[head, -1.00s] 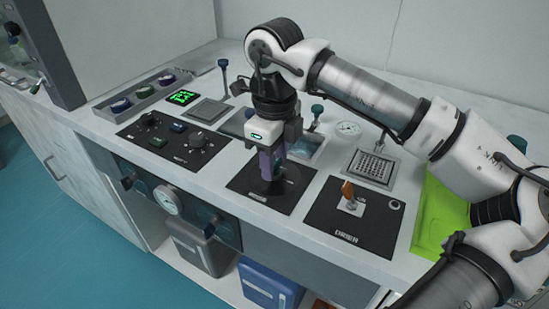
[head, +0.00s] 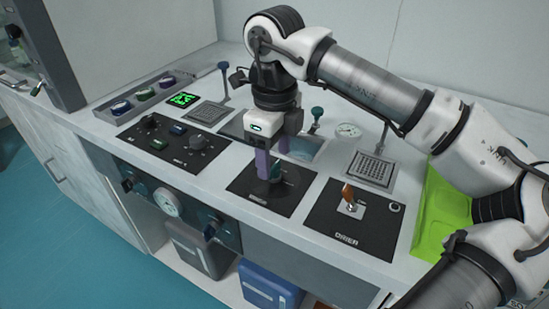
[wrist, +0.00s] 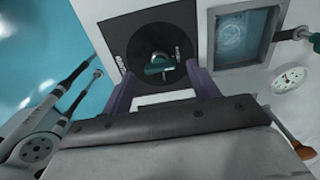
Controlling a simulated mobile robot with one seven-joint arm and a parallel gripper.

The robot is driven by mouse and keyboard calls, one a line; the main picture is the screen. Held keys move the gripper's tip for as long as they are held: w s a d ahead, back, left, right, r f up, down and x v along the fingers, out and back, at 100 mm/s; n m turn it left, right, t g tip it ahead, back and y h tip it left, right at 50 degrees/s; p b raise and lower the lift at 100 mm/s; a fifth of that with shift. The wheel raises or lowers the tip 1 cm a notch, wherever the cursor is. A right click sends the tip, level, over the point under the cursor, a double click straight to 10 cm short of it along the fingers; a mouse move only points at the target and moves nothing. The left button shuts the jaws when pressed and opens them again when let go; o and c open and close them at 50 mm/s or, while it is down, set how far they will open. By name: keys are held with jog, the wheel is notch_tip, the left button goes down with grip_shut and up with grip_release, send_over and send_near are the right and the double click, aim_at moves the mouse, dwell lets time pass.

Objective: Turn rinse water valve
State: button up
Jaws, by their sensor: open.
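A valve with a teal-green handle (head: 277,170) stands on a black square panel (head: 247,187) in the middle of the counter. I take it for the rinse water valve; the panel's label is too small to read. In the wrist view the handle (wrist: 158,66) lies over a round black dial. My gripper (head: 272,158) is above the valve, pointing down, with its purple fingers apart. In the wrist view my gripper (wrist: 158,76) has one finger on each side of the dial, and nothing shows held between them.
The DRIER panel (head: 347,229) with an orange-brown handle (head: 348,192) is to the right. A knob panel (head: 175,140) lies to the left. A sink (head: 305,149), a gauge (head: 348,130) and upright taps (head: 317,113) stand behind. A green tray (head: 440,215) is at far right.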

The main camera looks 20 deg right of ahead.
aim_at(274, 165)
notch_tip(274, 165, up, 12)
dwell(0.3)
jog(key=shift+p, duration=0.3)
